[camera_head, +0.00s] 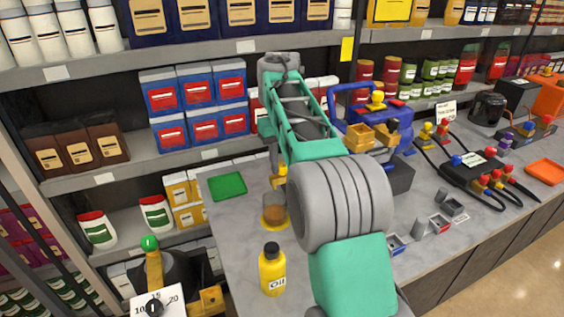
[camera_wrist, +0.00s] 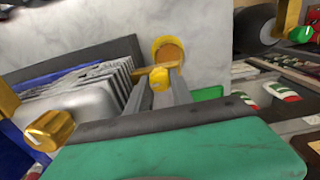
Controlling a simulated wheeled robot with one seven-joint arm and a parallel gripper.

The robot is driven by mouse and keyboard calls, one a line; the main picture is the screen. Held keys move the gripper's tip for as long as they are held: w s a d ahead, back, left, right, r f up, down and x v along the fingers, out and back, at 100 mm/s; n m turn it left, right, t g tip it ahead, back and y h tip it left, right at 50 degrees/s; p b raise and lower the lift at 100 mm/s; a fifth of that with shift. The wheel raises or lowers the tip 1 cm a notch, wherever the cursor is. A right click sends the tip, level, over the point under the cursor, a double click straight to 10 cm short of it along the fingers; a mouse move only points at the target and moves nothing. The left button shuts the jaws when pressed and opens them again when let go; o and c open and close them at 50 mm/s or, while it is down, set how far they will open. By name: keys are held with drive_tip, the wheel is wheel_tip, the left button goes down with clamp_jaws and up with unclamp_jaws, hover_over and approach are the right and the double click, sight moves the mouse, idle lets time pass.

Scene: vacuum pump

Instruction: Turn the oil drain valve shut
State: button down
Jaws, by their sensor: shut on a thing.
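The vacuum pump shows in the head view as a blue body (camera_head: 365,134) with a handle, partly hidden behind my arm. In the wrist view its grey finned side (camera_wrist: 85,105) is at the left. The oil drain valve has a yellow handle (camera_wrist: 159,83), with a brass part behind it beside the fins. My gripper (camera_wrist: 160,92) is shut on this handle, with one grey finger on each side. In the head view my gripper (camera_head: 279,172) is mostly hidden by my arm. The handle's exact angle is hard to tell.
A beaker of brown oil (camera_head: 274,211) stands on a yellow disc below the valve. A yellow oil bottle (camera_head: 272,272) stands near the bench's front. A green tray (camera_head: 228,186) lies at the left. Black hoses and a manifold (camera_head: 468,162) lie at the right.

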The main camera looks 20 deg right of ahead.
drive_tip(key=shift+m, duration=0.5)
drive_tip(key=m, duration=0.3)
drive_tip(key=shift+m, duration=0.4)
drive_tip(key=m, duration=0.9)
drive_tip(key=shift+m+p, duration=0.3)
drive_tip(key=shift+m, duration=1.7)
drive_tip(key=c, duration=1.1)
unclamp_jaws()
